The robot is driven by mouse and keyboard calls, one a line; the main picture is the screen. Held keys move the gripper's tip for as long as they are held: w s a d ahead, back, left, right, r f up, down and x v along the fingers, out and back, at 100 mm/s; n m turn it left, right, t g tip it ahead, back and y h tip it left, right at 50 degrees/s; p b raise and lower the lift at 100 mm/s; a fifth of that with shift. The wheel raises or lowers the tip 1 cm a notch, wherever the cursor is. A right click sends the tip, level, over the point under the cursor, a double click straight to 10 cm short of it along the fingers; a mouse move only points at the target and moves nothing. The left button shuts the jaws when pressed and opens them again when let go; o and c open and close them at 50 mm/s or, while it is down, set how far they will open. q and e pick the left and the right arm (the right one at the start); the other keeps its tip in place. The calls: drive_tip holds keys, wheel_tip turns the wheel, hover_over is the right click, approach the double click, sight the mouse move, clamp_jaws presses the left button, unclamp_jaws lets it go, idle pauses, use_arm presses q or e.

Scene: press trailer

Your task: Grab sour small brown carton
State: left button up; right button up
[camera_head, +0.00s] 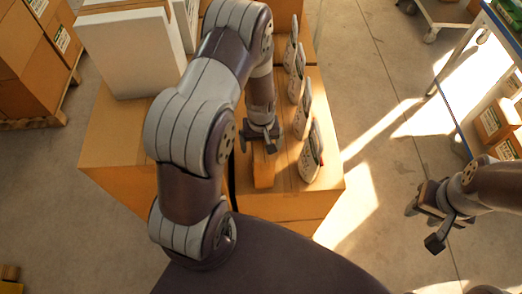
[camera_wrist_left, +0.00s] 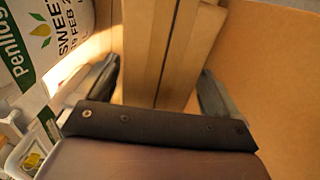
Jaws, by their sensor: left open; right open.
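A small brown carton (camera_head: 264,174) stands on a large cardboard box (camera_head: 305,205) in the head view. In the left wrist view the carton (camera_wrist_left: 165,45) is between the two fingers, with a dark seam along it. No label on it can be read. My left gripper (camera_head: 261,134) is open, its fingers (camera_wrist_left: 157,88) on either side of the carton; I cannot tell whether they touch it. My arm and gripper hide part of the carton in the head view. My right gripper (camera_head: 428,218) is open and empty over the floor at the right.
Several white labelled packages (camera_head: 311,152) stand in a row just right of the carton. One package (camera_wrist_left: 45,45) reads "SWEET" in the left wrist view. A white box (camera_head: 125,52) stands behind my left arm. A shelf with cartons (camera_head: 492,121) is at far right.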

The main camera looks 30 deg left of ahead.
use_arm(q)
drive_tip(key=shift+s+d+f, duration=0.1)
drive_tip(key=shift+f, duration=0.25)
drive_tip(key=shift+s+d, duration=0.1)
drive_tip(key=shift+d, duration=0.25)
drive_tip(key=shift+a, duration=0.15)
clamp_jaws()
drive_tip(key=shift+w+r, duration=0.1)
drive_tip(key=shift+w, duration=0.1)
